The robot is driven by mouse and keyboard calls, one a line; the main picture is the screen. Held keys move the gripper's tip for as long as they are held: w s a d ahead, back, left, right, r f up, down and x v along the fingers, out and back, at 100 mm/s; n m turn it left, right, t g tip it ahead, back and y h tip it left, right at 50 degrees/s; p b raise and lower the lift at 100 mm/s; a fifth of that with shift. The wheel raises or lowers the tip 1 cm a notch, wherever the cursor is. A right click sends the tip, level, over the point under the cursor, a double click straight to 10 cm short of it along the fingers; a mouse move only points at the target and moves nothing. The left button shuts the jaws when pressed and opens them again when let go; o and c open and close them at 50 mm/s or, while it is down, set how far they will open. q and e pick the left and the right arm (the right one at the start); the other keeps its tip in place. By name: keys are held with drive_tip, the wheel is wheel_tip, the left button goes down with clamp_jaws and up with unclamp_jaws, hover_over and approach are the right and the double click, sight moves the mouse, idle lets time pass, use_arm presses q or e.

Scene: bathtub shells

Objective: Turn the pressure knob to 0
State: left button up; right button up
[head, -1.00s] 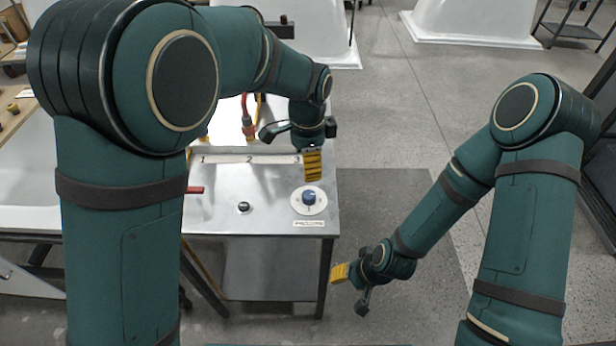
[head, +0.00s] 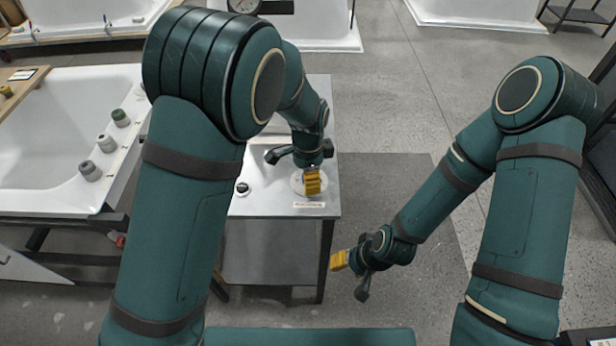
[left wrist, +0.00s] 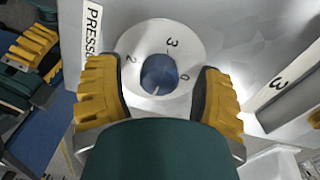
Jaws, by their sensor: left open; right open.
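The pressure knob (left wrist: 159,72) is a round blue knob on a white dial plate (left wrist: 135,42) with the figures 3, 0 and 2 visible. A small pale mark shows on its edge at the bottom of the picture, away from the 0. My left gripper (left wrist: 160,98) is open, its yellow fingers on either side of the knob with gaps showing. In the head view the left gripper (head: 312,182) is over the dial plate (head: 297,183) and hides the knob. My right gripper (head: 340,260) hangs off the table's right front side, its finger gap not clearly visible.
The metal table (head: 265,208) carries a small black fitting (head: 242,188) left of the dial. A white bathtub (head: 50,150) with several grey and green knobs stands at left.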

use_arm(q)
drive_tip(key=shift+f, duration=0.25)
clamp_jaws()
